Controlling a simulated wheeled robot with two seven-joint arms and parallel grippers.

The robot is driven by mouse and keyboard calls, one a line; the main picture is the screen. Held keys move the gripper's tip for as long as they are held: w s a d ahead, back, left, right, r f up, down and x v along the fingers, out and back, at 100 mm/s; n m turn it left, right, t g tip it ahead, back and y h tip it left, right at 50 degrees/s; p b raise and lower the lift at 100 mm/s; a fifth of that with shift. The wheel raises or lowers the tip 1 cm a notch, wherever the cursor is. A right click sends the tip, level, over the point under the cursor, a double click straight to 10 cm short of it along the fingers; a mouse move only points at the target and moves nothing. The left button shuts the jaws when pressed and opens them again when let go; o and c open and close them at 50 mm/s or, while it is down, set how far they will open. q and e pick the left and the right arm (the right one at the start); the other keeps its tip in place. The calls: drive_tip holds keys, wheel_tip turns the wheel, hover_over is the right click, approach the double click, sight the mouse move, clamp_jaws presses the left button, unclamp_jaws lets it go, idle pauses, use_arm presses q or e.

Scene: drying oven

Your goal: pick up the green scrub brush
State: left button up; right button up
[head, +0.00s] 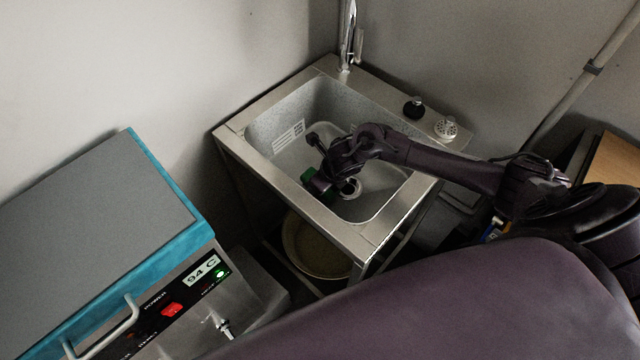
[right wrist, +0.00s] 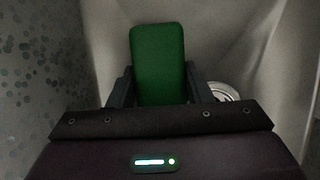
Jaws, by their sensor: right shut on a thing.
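The green scrub brush (right wrist: 158,62) shows in the right wrist view as a green block with rounded corners, between the two dark fingers of my right gripper (right wrist: 160,88). The gripper is shut on it. In the head view my right gripper (head: 322,180) reaches down into the sink basin, and a small part of the green brush (head: 308,175) shows beside it. The rest of the brush is hidden by the gripper there. I cannot tell whether the brush touches the basin floor. My left gripper is not in view.
The steel sink (head: 232,128) has raised basin walls around the gripper and a tall faucet (head: 347,40) at the back. A black knob (head: 414,106) and a white perforated item (head: 446,128) sit on its right rim. The drying oven (head: 100,215) stands at the left.

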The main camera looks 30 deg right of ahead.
drive_tip(key=shift+r+p, duration=0.4)
drive_tip(key=shift+p, duration=0.15)
wheel_tip(320, 180, up, 20)
drive_tip(key=shift+f+p, duration=0.15)
drive_tip(key=shift+p, duration=0.25)
